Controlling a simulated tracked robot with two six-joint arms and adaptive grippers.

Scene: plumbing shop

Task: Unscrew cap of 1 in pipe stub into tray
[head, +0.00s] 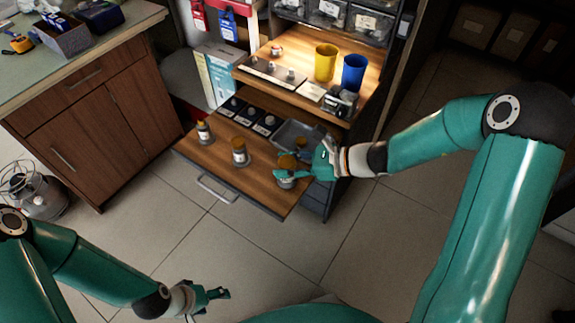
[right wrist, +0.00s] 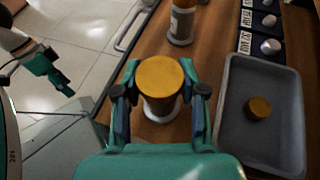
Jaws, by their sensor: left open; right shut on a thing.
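Three capped pipe stubs stand in a row on the pulled-out wooden shelf: a small one (head: 204,132), a middle one (head: 240,153) and a wide one at the right end. My right gripper (head: 288,175) is at the wide one. In the right wrist view its two fingers are shut on either side of the wide brass-coloured cap (right wrist: 160,80), which sits upright over a pale base. The grey tray (right wrist: 232,135) lies just right of it, with a smaller brass-coloured cap (right wrist: 258,107) inside. My left gripper (head: 213,293) is open and empty, low over the floor, away from the shelf.
Black label pads (head: 250,115) with small fittings lie behind the stubs. An upper shelf holds a yellow cup (head: 326,62) and a blue cup (head: 354,72). A wooden cabinet (head: 100,110) stands at left. Floor before the shelf is clear.

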